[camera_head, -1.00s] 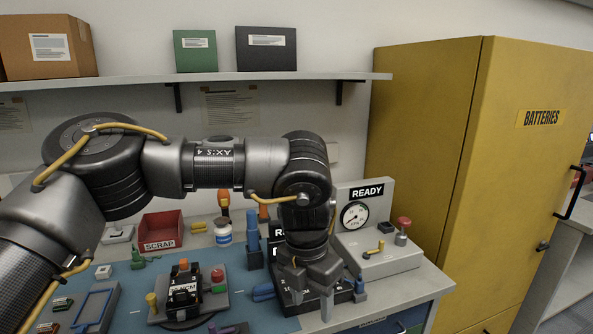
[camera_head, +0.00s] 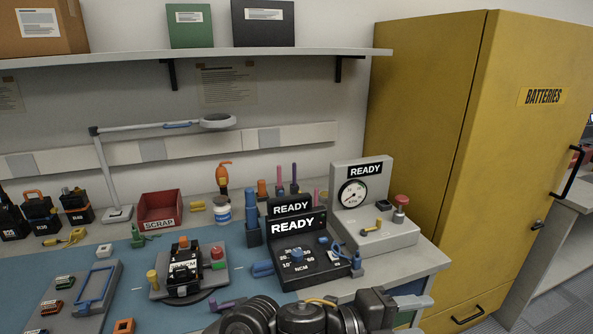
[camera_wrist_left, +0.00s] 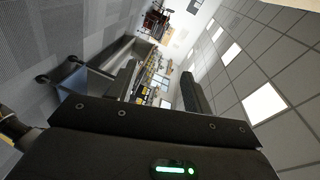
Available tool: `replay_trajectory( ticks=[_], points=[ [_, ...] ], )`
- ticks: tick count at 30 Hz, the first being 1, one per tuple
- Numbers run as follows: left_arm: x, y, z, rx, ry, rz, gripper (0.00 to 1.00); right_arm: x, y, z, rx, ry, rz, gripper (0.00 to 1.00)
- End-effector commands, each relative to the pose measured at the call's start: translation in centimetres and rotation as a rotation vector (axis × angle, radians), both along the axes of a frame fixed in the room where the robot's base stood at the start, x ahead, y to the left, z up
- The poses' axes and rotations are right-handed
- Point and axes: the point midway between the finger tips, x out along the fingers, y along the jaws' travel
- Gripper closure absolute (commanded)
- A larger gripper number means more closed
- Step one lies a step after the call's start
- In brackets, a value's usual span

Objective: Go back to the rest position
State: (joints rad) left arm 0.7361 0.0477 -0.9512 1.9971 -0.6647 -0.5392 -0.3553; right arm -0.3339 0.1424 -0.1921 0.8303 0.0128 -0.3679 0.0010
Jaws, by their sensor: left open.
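My left gripper (camera_wrist_left: 159,74) shows in the left wrist view with its two dark fingers apart and nothing between them. Its camera looks out into the room, tilted, toward ceiling lights and distant furniture, away from the bench. My right gripper shows in neither view.
The bench carries a READY torque unit (camera_head: 310,265), a READY gauge station (camera_head: 375,205), a radio in a fixture (camera_head: 184,270) and a red SCRAP bin (camera_head: 160,209). A shelf (camera_head: 200,56) runs above. A yellow BATTERIES cabinet (camera_head: 480,150) stands right.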

Motion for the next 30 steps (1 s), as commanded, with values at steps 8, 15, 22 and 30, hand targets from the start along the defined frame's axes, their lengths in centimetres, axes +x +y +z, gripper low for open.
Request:
replay_trajectory(
  ticks=[8,15,22,30],
  points=[
    [5.3,13.6,-8.6,-0.203,0.648,0.677,0.50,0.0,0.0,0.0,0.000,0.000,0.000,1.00],
    [0.5,28.1,-20.3,-0.226,1.144,1.229,0.50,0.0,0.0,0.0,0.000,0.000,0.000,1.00],
    [-7.2,36.4,-26.1,-0.193,1.414,1.566,0.50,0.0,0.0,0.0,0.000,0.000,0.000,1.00],
    [-14.8,42.3,-28.8,-0.154,1.593,1.834,0.50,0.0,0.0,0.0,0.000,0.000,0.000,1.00]
  ],
)
